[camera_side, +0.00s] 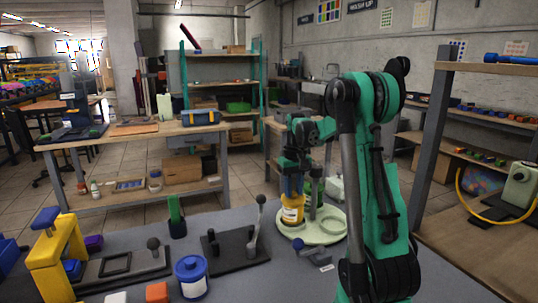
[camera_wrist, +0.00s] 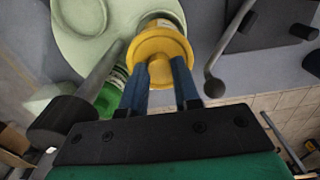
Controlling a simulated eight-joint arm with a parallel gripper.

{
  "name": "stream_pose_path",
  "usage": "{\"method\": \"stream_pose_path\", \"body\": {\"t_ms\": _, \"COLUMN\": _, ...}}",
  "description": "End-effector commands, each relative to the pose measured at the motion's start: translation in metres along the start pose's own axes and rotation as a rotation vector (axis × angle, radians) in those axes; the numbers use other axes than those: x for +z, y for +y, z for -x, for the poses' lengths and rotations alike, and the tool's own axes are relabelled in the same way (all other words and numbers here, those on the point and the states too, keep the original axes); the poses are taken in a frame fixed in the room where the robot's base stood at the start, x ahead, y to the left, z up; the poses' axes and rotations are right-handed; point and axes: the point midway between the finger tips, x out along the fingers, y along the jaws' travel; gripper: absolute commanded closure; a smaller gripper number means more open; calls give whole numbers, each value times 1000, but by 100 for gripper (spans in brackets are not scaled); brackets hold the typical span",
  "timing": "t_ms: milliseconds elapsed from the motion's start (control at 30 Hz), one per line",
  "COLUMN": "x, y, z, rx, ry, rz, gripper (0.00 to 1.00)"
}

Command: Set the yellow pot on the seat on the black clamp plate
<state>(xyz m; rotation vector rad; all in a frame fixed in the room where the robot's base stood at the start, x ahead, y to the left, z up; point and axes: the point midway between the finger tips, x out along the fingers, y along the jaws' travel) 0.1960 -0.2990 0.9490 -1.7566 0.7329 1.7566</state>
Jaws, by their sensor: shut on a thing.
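The yellow pot (camera_side: 292,215) has a pale label and is upright at the left part of a pale green round stand (camera_side: 325,232). I cannot tell whether it rests on the stand or hangs just above it. My gripper (camera_side: 292,190) comes down from above, its blue fingers shut on the pot's top; in the wrist view the fingers (camera_wrist: 160,75) lie either side of the yellow pot (camera_wrist: 160,43). The black clamp plate (camera_side: 225,262) lies left of the stand, with an upright ball-ended lever (camera_side: 256,228). It also shows in the wrist view (camera_wrist: 275,25). Its seat is hard to make out.
A green pot (camera_wrist: 110,95) stands on the stand close beside my fingers. A blue-lidded jar (camera_side: 191,277), an orange block (camera_side: 157,292) and a yellow press (camera_side: 52,255) stand to the left. A blue-knobbed lever (camera_side: 308,250) lies before the stand. Bare grey table separates plate and stand.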

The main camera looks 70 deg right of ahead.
Motion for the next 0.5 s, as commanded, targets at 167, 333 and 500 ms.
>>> {"method": "stream_pose_path", "body": {"t_ms": 167, "x": 0, "y": 0, "z": 10, "rx": 0, "ry": 0, "rz": 0, "gripper": 90}}
{"method": "stream_pose_path", "body": {"t_ms": 333, "x": 0, "y": 0, "z": 19, "rx": 0, "ry": 0, "rz": 0, "gripper": 90}}
{"method": "stream_pose_path", "body": {"t_ms": 500, "x": 0, "y": 0, "z": 29, "rx": 0, "ry": 0, "rz": 0, "gripper": 90}}
